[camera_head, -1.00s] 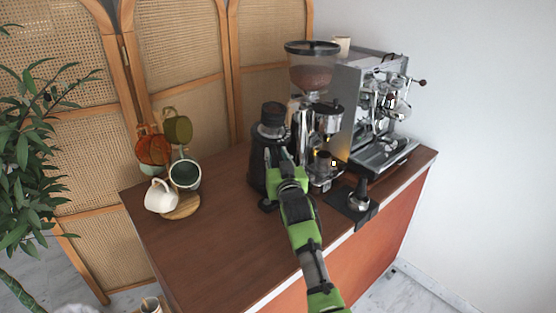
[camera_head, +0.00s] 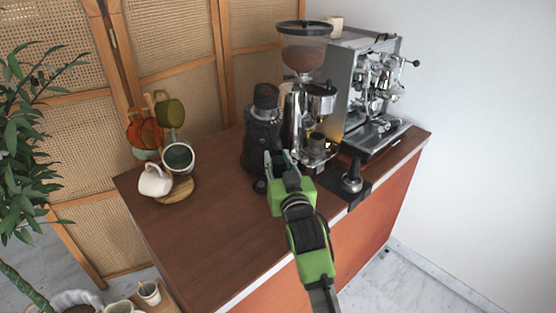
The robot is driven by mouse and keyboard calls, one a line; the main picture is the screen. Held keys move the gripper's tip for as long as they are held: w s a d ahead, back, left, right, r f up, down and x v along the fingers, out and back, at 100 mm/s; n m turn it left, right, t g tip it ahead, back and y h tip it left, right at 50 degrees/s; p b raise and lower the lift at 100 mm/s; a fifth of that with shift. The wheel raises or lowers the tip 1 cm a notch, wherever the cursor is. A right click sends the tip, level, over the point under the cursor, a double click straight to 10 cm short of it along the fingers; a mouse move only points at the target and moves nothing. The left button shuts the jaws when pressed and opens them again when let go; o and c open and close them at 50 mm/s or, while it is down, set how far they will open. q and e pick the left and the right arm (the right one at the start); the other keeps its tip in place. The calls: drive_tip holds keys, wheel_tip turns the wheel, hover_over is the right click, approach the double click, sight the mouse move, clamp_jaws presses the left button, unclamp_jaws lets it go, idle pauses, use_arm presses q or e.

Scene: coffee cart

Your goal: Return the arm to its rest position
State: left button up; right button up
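My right arm comes in from the bottom of the head view, over the front of the wooden cart top (camera_head: 215,230). Its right gripper (camera_head: 278,158) has two fingers apart, pointing away from me, and nothing shows between them. The fingers are in front of the dark grinder-like device (camera_head: 262,130); whether they touch it I cannot tell. My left gripper is out of view.
The coffee grinder (camera_head: 303,60) and espresso machine (camera_head: 372,95) stand at the back right. A tamper (camera_head: 352,181) sits on a black mat at the front edge. A mug tree with several mugs, including a white one (camera_head: 154,181), stands left. The left front top is clear.

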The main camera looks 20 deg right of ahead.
drive_tip(key=shift+f, duration=0.1)
drive_tip(key=s+f+n+g+y, duration=0.1)
drive_tip(key=s+f+g, duration=0.5)
drive_tip(key=s+f, duration=0.95)
drive_tip(key=s+f+n+g, duration=0.1)
drive_tip(key=s+f+g, duration=0.2)
drive_tip(key=s, duration=0.5)
drive_tip(key=s+f+n+g+y, duration=0.15)
drive_tip(key=s+f, duration=0.25)
drive_tip(key=s, duration=0.4)
drive_tip(key=s+f+g, duration=0.3)
drive_tip(key=s+g, duration=0.1)
drive_tip(key=s, duration=0.4)
wheel_tip(320, 180, down, 27)
drive_tip(key=s, duration=0.2)
drive_tip(key=s+d+f+g, duration=0.2)
drive_tip(key=s+f, duration=1.3)
drive_tip(key=s, duration=0.2)
drive_tip(key=shift+n, duration=0.35)
